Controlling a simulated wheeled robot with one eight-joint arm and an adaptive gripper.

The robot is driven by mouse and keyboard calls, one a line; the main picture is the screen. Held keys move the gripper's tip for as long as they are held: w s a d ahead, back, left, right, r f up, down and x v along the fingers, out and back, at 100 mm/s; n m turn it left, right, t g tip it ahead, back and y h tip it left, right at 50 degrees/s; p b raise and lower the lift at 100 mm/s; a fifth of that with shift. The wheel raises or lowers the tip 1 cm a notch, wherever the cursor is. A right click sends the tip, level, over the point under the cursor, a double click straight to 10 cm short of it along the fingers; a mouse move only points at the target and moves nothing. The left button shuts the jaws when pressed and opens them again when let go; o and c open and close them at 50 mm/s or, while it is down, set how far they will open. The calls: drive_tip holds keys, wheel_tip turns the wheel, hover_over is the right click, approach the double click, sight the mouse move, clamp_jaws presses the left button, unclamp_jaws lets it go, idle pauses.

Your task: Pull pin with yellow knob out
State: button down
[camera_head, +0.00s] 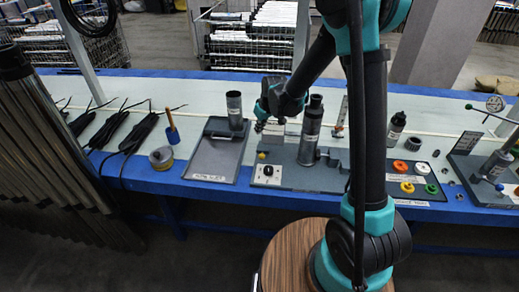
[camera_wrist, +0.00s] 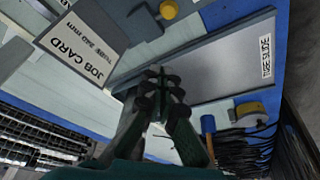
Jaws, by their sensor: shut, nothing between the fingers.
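The yellow knob (camera_head: 262,155) shows small at the left side of the grey fixture plate (camera_head: 318,178) in the head view. In the wrist view a yellow knob (camera_wrist: 168,9) is at the top edge, next to a grey block. Its pin cannot be made out. My gripper (camera_head: 259,127) is above the left part of the fixture, close behind the knob in the picture. In the wrist view my gripper (camera_wrist: 158,76) has its fingertips together and empty, apart from the knob.
A metal cylinder (camera_head: 311,135) stands upright right of my gripper. A grey tray (camera_head: 213,165) with a dark cylinder (camera_head: 234,108) lies left. A job card (camera_wrist: 84,48) shows in the wrist view. Coloured rings (camera_head: 401,166) lie right of my arm.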

hover_over(257, 154)
drive_tip(key=w+a, duration=0.1)
drive_tip(key=w, duration=0.1)
drive_tip(key=f, duration=0.9)
drive_tip(key=shift+s+a+f, duration=0.1)
drive_tip(key=shift+a+f, duration=0.1)
drive_tip(key=shift+s+d+f, duration=0.2)
drive_tip(key=shift+s+d, duration=0.25)
drive_tip(key=shift+s+d+f, duration=0.2)
drive_tip(key=shift+s+d, duration=0.2)
drive_tip(key=shift+s+d+f, duration=0.3)
drive_tip(key=shift+s+d, duration=0.15)
drive_tip(key=shift+s, duration=0.05)
